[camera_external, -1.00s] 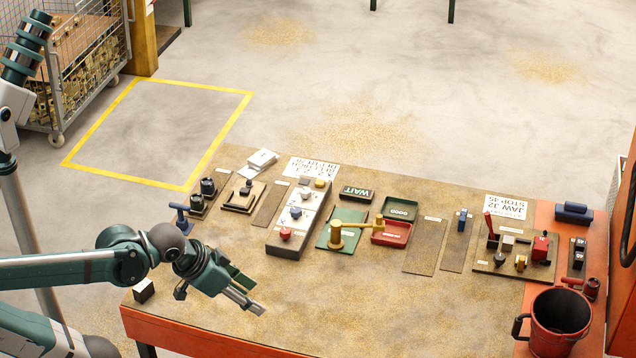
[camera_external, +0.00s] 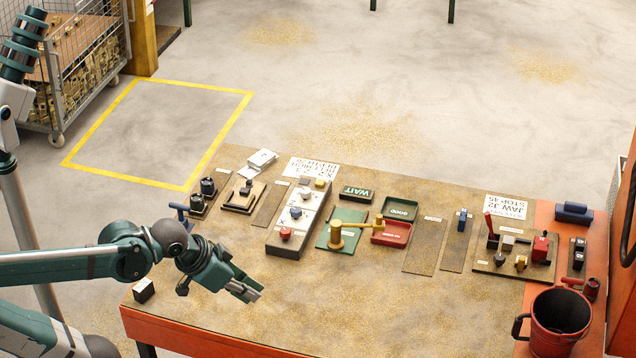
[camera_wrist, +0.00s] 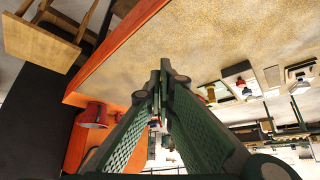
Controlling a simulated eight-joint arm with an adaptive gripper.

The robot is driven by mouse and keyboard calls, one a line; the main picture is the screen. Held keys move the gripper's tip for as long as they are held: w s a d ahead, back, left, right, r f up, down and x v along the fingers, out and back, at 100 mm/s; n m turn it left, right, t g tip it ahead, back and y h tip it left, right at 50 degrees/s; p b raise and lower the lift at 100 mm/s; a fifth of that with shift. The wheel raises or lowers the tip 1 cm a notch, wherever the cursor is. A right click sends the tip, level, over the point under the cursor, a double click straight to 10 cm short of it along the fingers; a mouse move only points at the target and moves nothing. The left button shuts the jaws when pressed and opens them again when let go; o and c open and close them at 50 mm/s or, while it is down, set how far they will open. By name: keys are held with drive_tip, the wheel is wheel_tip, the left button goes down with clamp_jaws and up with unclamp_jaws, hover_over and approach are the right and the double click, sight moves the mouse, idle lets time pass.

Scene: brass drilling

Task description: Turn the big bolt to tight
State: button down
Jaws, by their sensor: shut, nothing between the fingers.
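My gripper (camera_external: 250,292) is above the front left part of the sawdust-covered bench. Its fingers are shut, with nothing between them. In the wrist view the ridged green fingers meet at their tips (camera_wrist: 163,72). No part is plainly marked as the big bolt. A brass crank-like piece (camera_external: 338,237), an upright post with a sideways arm, stands on a green plate, well right of my gripper. A blue T-shaped handle (camera_external: 180,212) stands at the bench's left end, behind my wrist. My gripper touches neither.
A long block with coloured knobs (camera_external: 290,237) and red (camera_external: 391,234) and green (camera_external: 400,208) trays sit mid-bench. A vise-like set (camera_external: 515,252) and red bucket (camera_external: 560,320) stand right. A small dark block (camera_external: 144,290) lies left. The front middle is bare.

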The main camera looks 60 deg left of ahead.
drive_tip(key=w+a+r+n+g+y+p, duration=0.15)
drive_tip(key=w+a+r+p, duration=0.25)
drive_tip(key=w+a, duration=0.75)
drive_tip(key=w+a+r+n+g+y+p, duration=0.1)
drive_tip(key=w+a+r+n+p, duration=0.25)
drive_tip(key=w+a, duration=0.85)
drive_tip(key=w+a+f+n+p, duration=0.1)
drive_tip(key=a+f, duration=0.3)
drive_tip(key=a, duration=0.8)
drive_tip(key=w+a+f+n+g+p, duration=0.1)
drive_tip(key=w+a+f+p, duration=0.2)
drive_tip(key=a, duration=1)
drive_tip(key=w+a+f+n+g+p, duration=0.1)
drive_tip(key=a+f, duration=0.5)
drive_tip(key=a, duration=0.6)
drive_tip(key=shift+w+a+f+n+p, duration=0.2)
drive_tip(key=shift+w+n+p, duration=0.25)
drive_tip(key=shift+p, duration=0.45)
drive_tip(key=shift+r, duration=0.1)
drive_tip(key=shift+a, duration=0.1)
